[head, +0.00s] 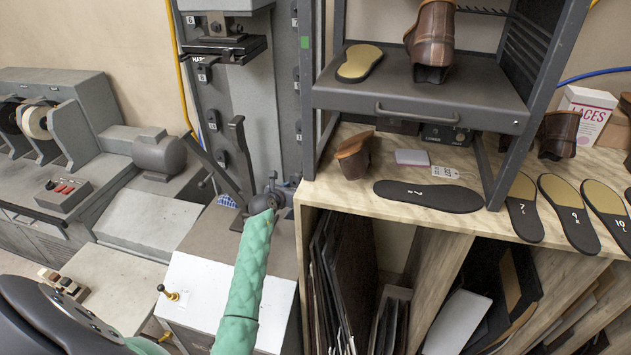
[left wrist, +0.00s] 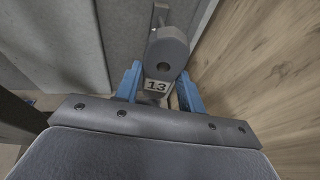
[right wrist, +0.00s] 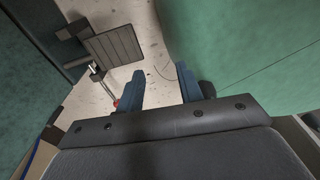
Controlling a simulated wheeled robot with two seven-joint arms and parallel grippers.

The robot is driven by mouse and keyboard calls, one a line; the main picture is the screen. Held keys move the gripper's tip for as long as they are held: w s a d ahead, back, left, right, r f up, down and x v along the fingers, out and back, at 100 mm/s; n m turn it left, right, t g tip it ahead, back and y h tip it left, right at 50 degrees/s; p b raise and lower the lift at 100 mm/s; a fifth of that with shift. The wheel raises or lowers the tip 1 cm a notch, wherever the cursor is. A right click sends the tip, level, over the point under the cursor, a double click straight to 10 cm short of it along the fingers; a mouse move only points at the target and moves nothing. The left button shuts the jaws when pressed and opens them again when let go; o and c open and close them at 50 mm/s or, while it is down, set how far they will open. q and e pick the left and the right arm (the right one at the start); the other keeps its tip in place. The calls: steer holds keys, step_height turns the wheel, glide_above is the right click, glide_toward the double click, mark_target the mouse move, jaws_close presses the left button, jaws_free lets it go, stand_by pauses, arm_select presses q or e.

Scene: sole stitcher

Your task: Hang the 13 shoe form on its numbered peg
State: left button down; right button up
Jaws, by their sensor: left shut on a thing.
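The 13 shoe form (left wrist: 168,48) is grey, with a round hole and a "13" label. In the left wrist view it sits between the blue fingers of my left gripper (left wrist: 158,90), which is shut on it. In the head view my left gripper (head: 268,198) is in front of the lower part of a grey column (head: 255,110); the form is hard to make out there. The column carries small numbered plates (head: 202,75) along both edges; the plate for 13 cannot be picked out. My right gripper (right wrist: 160,88) is open and empty above the floor.
A wooden bench (head: 330,190) with soles, shoes and a dark rack (head: 420,95) stands right of the column. A black lever (head: 238,150) and a white-topped cabinet (head: 200,295) are close to my left arm. Grey machines (head: 60,120) fill the left side.

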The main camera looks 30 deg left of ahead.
mark_target(297, 181)
arm_select(q)
steer(key=shift+w+d+r, duration=0.15)
steer(key=shift+w+r, duration=0.05)
steer(key=shift+r, duration=0.05)
steer(key=shift+w+f+b, duration=0.1)
steer(key=shift+w+b, duration=0.25)
steer(key=shift+w, duration=0.2)
steer(key=shift+w+b, duration=0.35)
steer(key=shift+w, duration=0.15)
steer(key=shift+w+a+b, duration=0.3)
steer(key=shift+w+b, duration=0.05)
steer(key=shift+w, duration=0.3)
arm_select(e)
steer(key=w, duration=0.5)
steer(key=shift+a+f, duration=0.2)
steer(key=shift+f, duration=0.1)
steer(key=shift+s, duration=0.1)
steer(key=shift+s, duration=0.35)
arm_select(q)
steer(key=shift+s+r+p, duration=0.1)
steer(key=shift+r+p, duration=0.15)
steer(key=shift+p, duration=0.1)
arm_select(e)
steer(key=shift+d+r, duration=0.2)
steer(key=shift+r, duration=0.1)
